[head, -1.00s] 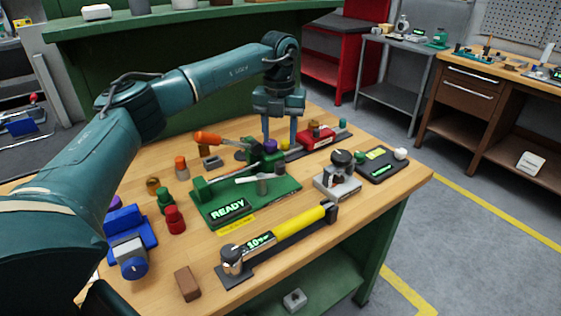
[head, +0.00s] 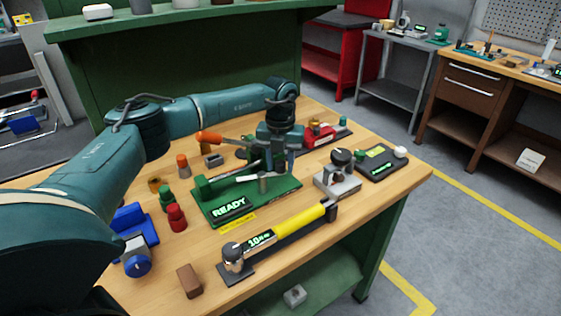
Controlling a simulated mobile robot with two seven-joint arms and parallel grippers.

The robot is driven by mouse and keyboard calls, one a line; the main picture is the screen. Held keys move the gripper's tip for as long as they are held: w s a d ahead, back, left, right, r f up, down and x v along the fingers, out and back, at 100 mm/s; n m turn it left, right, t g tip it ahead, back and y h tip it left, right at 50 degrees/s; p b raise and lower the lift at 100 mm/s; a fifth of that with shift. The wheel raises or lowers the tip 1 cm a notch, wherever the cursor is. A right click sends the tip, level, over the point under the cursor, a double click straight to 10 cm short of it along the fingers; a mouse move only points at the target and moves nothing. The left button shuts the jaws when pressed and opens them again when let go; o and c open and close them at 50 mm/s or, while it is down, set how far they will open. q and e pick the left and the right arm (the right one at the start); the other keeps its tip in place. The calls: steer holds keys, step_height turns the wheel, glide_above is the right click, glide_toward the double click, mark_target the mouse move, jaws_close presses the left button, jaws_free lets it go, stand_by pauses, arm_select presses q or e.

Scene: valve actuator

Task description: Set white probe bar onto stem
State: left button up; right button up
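The white probe bar (head: 246,178) lies roughly level over the green plate (head: 224,200), beside or on the top of a short grey stem (head: 263,185). I cannot tell whether it is seated on the stem. My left gripper (head: 280,170) points down just behind the right end of the bar. Its two fingers are apart, with no clear grip on anything. The gripper covers part of the plate's back side. My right gripper is out of view.
An orange-handled screwdriver (head: 209,137) is left of the gripper. A grey clamp block (head: 338,180) stands to the right, and a yellow torque tool (head: 295,222) lies in front. Red (head: 176,217) and green (head: 166,197) knobs stand to the left. Bare wood shows at the front.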

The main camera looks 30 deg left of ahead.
arm_select(q)
steer(key=c, duration=0.7)
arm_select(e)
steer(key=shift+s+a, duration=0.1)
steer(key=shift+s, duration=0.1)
arm_select(q)
steer(key=shift+s+d+m, duration=0.25)
steer(key=shift+m, duration=0.65)
steer(key=shift+s+d+m+p, duration=0.3)
steer(key=shift+s+m, duration=0.2)
steer(key=shift+m, duration=0.7)
steer(key=shift+s+m+b, duration=0.2)
steer(key=shift+s+m, duration=0.45)
steer(key=shift+m, duration=1)
steer(key=shift+s+m+b, duration=0.15)
steer(key=shift+s+m, duration=0.55)
steer(key=shift+m, duration=0.9)
steer(key=shift+s+m+b, duration=0.2)
steer(key=shift+s+m, duration=0.45)
steer(key=shift+m, duration=1)
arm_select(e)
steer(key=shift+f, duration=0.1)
